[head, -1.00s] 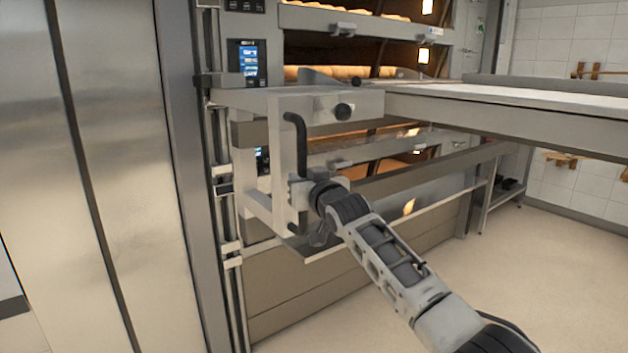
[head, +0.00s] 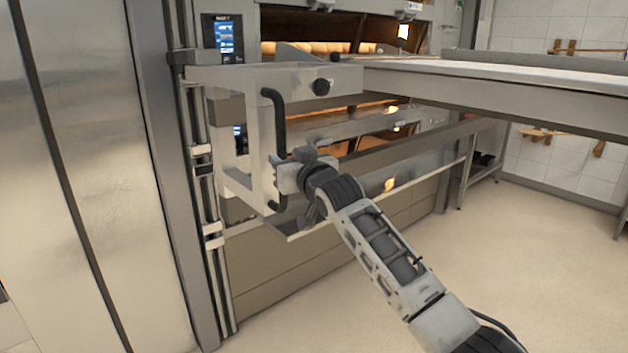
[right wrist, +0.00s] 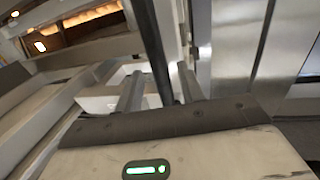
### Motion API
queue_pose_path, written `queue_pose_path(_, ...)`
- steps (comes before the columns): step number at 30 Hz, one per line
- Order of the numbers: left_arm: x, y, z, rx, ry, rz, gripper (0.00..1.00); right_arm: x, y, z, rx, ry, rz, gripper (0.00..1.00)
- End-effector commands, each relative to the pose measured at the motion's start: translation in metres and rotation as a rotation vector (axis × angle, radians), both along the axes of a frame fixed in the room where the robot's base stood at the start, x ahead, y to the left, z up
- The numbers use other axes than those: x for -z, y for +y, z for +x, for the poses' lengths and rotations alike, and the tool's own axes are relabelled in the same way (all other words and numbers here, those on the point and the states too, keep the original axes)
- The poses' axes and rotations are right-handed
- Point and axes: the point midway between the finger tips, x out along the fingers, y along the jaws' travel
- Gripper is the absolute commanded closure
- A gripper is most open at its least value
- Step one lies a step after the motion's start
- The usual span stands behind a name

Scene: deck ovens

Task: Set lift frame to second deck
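The lift frame (head: 225,78) is a pale metal carriage on vertical rails at the oven's left front, with a long loader table (head: 500,88) reaching right. Its table stands near the level of the lit deck opening (head: 330,48). A black upright bar handle (head: 273,115) is on the frame's front plate. My right gripper (head: 282,175) is at the handle's lower half. In the right wrist view the black bar (right wrist: 152,45) runs between the two fingers (right wrist: 160,90), with gaps seeming to show on both sides. My left gripper is out of view.
Another deck (head: 370,125) lies below the lift frame. A smooth metal cabinet (head: 90,150) stands close on the left. The vertical rail (head: 200,190) runs beside the oven. The floor (head: 480,260) at the right is clear.

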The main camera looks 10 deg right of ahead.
Motion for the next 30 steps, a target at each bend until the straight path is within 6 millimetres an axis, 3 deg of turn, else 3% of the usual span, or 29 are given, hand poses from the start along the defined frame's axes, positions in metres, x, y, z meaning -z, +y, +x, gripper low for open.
queue_pose_path(18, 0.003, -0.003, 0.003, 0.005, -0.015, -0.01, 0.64, 0.003, -0.041, -0.1, 0.0, 0.002, -0.002, 0.61)
queue_pose_path(30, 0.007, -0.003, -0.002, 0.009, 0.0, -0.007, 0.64, 0.001, -0.047, -0.115, 0.0, 0.004, -0.002, 0.61)
